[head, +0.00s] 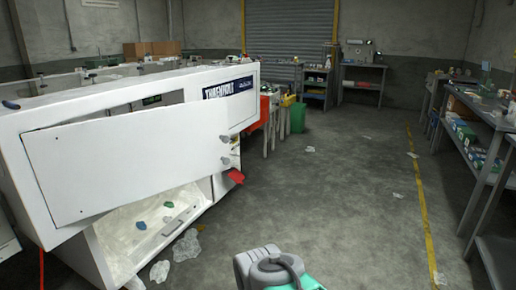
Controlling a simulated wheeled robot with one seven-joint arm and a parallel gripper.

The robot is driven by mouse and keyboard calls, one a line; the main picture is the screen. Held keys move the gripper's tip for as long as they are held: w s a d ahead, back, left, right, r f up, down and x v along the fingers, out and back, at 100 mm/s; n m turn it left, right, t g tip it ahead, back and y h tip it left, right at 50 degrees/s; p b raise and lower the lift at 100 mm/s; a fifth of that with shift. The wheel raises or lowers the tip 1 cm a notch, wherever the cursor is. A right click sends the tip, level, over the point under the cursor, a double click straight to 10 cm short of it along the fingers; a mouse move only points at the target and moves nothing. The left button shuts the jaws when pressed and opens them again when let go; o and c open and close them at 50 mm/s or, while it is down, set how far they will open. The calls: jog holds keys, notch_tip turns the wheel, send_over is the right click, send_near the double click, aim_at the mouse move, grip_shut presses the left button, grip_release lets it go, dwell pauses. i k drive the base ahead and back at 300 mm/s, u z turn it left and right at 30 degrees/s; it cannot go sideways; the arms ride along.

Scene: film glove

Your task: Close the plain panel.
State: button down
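The plain panel (130,160) is a flat white door without lettering on the front of a long white machine (20,122) at the left. It stands ajar, out from the machine front. A dark gap with a small green-lit part (152,99) shows above its top edge. Small round grey fittings (225,161) sit at its right edge; I cannot tell whether they are hinges or knobs. My arm shows only as a grey and teal piece at the bottom middle, apart from the panel. My gripper's fingers are not seen.
Below the panel, an open white bay (125,228) holds scraps, with a crumpled clear film (187,245) near it on the floor. A red piece (235,176) juts out at the machine's right end. The grey floor (340,200) is mostly clear up to shelves (480,145) at the right.

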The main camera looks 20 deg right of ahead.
aim_at(82, 170)
jog(key=z, duration=0.2)
jog(key=i, duration=1.3)
jog(key=u, duration=0.9)
